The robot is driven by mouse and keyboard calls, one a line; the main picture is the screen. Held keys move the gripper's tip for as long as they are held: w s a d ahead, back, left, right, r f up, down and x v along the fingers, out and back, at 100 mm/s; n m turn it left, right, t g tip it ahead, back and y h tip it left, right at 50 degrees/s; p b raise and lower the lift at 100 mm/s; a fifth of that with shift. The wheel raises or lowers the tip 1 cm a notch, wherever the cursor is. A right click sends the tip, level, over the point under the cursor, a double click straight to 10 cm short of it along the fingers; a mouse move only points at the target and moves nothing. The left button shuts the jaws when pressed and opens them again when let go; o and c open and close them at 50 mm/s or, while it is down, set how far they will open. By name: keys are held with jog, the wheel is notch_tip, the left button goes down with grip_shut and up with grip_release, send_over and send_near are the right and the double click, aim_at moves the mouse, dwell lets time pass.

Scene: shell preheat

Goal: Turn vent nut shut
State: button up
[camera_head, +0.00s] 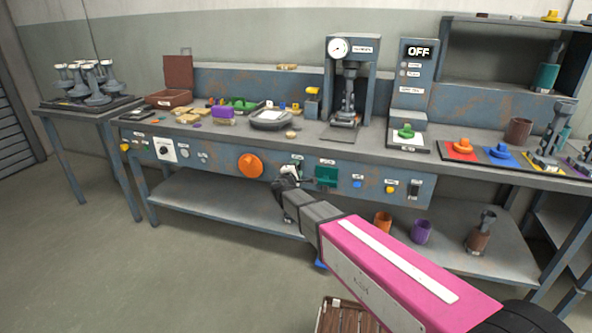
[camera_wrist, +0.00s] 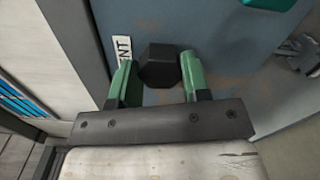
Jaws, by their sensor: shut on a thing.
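The vent nut (camera_wrist: 158,66) is a dark hexagonal nut on the blue-grey panel front in the wrist view. A white label (camera_wrist: 122,48) ending in "ENT" is to its left. My gripper (camera_wrist: 156,72) has its two green fingers on either side of the nut, shut on it. In the head view my gripper (camera_head: 287,173) is at the bench's front panel, between the orange knob and the green block. The nut is hidden there behind my gripper.
The front panel carries an orange knob (camera_head: 250,165), a green block (camera_head: 326,176) and several small controls. A press (camera_head: 349,85) and a box reading "OFF" (camera_head: 417,54) stand on the bench. Orange and purple cups (camera_head: 421,232) sit on the lower shelf.

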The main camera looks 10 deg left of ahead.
dwell(0.4)
jog(key=o, duration=0.9)
jog(key=shift+o, duration=0.2)
jog(key=s, duration=1)
jog(key=shift+s+a, duration=0.4)
jog(key=d+f+m+g+h, duration=0.2)
jog(key=d+f+m+g, duration=0.15)
jog(key=d, duration=0.65)
jog(key=d+f+m+g+h, duration=0.2)
jog(key=d+m+g, duration=0.15)
jog(key=d, duration=0.65)
jog(key=d+f+m+g+h, duration=0.2)
jog(key=d+m+g, duration=0.15)
jog(key=d, duration=0.65)
jog(key=s+d+f+m+g+y, duration=0.2)
jog(key=s+d+m+g+y, duration=0.1)
jog(key=s+d+m, duration=0.2)
jog(key=s+d+f+m+g+y, duration=0.3)
jog(key=s+d+m+g+y, duration=0.1)
jog(key=s+d, duration=0.4)
jog(key=shift+s+d+f+m, duration=0.15)
jog(key=shift+s+d+m, duration=0.25)
jog(key=shift+d, duration=0.65)
